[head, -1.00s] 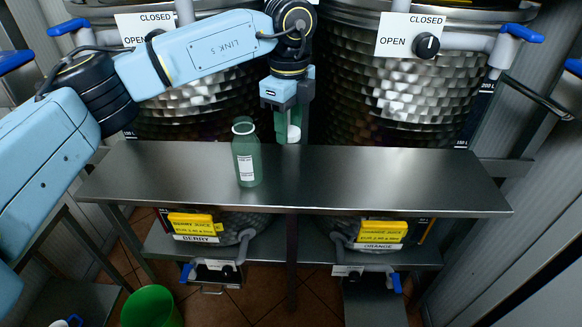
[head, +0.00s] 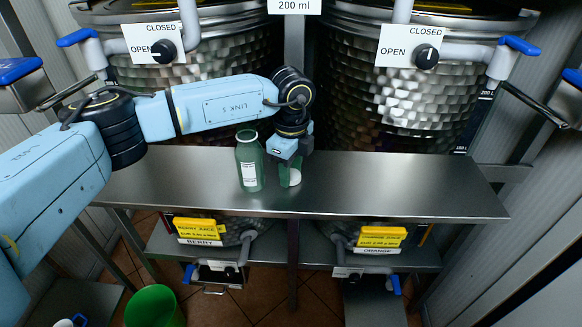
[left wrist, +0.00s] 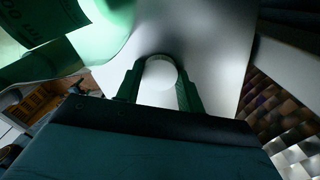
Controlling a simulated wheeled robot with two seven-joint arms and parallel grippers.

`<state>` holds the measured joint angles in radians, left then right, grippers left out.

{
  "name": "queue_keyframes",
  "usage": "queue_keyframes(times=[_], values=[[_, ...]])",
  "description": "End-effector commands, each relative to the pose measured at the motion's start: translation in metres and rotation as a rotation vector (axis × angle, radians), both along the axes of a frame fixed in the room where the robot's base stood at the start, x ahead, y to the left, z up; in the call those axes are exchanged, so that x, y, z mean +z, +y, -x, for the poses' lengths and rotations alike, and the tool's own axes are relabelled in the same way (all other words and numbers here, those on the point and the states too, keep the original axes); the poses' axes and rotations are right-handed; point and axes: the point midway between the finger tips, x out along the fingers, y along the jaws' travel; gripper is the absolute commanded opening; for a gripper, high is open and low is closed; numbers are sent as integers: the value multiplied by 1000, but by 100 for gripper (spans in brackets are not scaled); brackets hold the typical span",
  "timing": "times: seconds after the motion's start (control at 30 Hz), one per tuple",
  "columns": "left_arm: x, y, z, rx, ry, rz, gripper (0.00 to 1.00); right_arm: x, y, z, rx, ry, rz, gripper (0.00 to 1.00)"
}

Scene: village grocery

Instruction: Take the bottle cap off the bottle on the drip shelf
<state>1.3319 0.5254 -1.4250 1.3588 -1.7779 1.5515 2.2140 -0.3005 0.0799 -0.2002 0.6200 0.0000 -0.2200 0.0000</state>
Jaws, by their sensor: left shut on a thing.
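The green bottle (head: 249,170) with a white label stands upright on the steel drip shelf (head: 390,185). Its mouth is uncovered. My left gripper (head: 291,174) is just right of the bottle, low over the shelf. It is shut on the white bottle cap (head: 295,178). In the left wrist view the cap (left wrist: 160,74) sits between the green fingertips (left wrist: 160,88), and part of the bottle (left wrist: 60,30) shows at the upper left. I cannot tell whether the cap touches the shelf. My right gripper is not in view.
Two large steel tanks (head: 400,90) with tap handles stand behind the shelf. Yellow berry (head: 196,227) and orange (head: 381,236) juice signs hang below it. A green bucket (head: 153,307) is on the floor. The shelf's right half is clear.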

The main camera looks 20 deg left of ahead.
Motion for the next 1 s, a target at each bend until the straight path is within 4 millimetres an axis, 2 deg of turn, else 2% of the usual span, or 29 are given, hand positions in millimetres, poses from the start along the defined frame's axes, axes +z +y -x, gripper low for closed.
queue_keyframes(times=[0.13, 0.17, 0.33, 0.6, 0.73, 0.87, 1.0], values=[[-4, 0, 0, 0, 0, 0, 10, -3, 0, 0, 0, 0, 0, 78], [-4, 0, 0, 0, 0, 0, 39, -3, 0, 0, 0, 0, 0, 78], [-3, 0, 0, 0, 0, 0, 60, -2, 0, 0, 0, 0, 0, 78], [-2, 0, 0, 0, 0, 0, 60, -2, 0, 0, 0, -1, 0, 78], [6, 0, -1, -1, -3, 2, 60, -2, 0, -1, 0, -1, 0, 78], [28, 0, -1, -2, -5, 1, 60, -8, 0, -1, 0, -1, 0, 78], [60, 0, -1, 0, -6, 1, 60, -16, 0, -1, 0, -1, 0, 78]])
